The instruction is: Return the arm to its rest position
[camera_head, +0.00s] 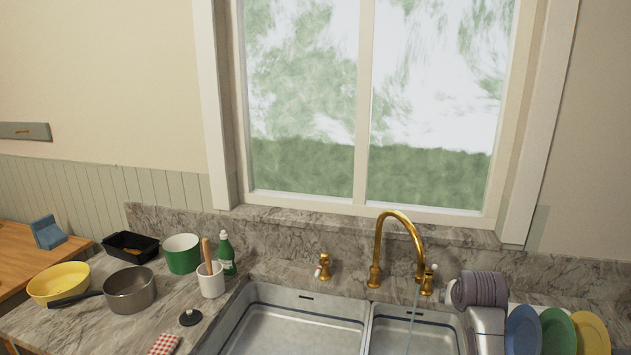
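Neither my left nor my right gripper shows in the head view. A grey-purple ribbed rounded shape (480,289) with a pale smooth part below it stands at the lower right, between the faucet and the plates. I cannot tell whether it is part of my arm. No fingertips show on it, and its lower end is cut off by the frame's bottom edge.
A double sink (295,335) lies under a brass faucet (399,217) with water running. On the left counter stand a yellow bowl (58,284), saucepan (129,290), green pot (182,254), black tray (131,247), utensil cup (211,281) and green bottle (226,255). Several plates (557,332) stand right.

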